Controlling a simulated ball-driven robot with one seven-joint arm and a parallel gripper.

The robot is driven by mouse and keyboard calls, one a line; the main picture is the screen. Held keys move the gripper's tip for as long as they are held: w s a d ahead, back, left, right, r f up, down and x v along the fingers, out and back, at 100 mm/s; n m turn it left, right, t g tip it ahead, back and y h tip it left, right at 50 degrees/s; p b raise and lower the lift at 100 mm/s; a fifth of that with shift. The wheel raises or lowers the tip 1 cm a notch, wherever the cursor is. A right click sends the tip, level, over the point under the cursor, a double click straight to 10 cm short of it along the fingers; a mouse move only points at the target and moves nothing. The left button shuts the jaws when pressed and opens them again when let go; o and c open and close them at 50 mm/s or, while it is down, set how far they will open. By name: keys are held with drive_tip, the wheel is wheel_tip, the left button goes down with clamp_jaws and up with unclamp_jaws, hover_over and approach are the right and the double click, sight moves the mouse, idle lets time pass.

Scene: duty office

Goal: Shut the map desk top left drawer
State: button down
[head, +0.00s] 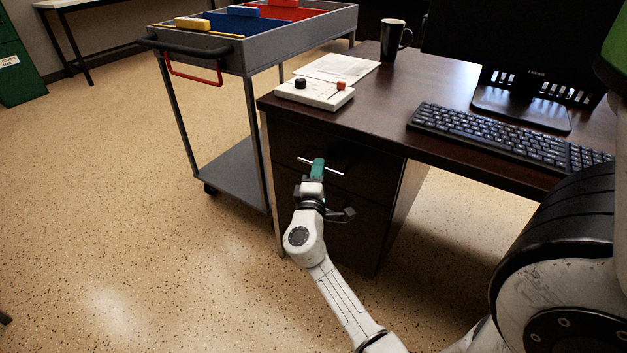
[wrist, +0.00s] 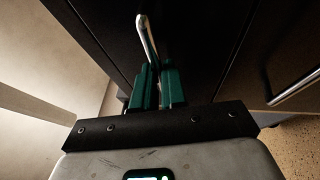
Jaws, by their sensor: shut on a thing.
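The desk (head: 440,78) has a dark wooden top and a dark drawer stack below its left end. The top left drawer (head: 365,163) has a dark front with a thin bright bar handle (head: 335,171). My gripper (head: 317,168) has green fingers and is shut on the middle of that handle. In the wrist view the handle (wrist: 146,36) runs up from between the green fingers of my gripper (wrist: 156,80). The drawer front looks about flush with the desk; any small gap is too dark to tell.
A lower drawer's handle (wrist: 296,88) shows at right in the wrist view. A grey cart (head: 235,170) stands close to the desk's left side. On the desk are a white control box (head: 318,94), papers, a black mug (head: 393,38) and a keyboard (head: 500,135).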

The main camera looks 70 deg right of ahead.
drive_tip(key=shift+d, duration=0.15)
drive_tip(key=c, duration=1.2)
unclamp_jaws()
drive_tip(key=shift+s+d, duration=0.1)
drive_tip(key=shift+d, duration=0.05)
drive_tip(key=p+v, duration=0.1)
drive_tip(key=v, duration=1)
drive_tip(key=shift+r, duration=0.1)
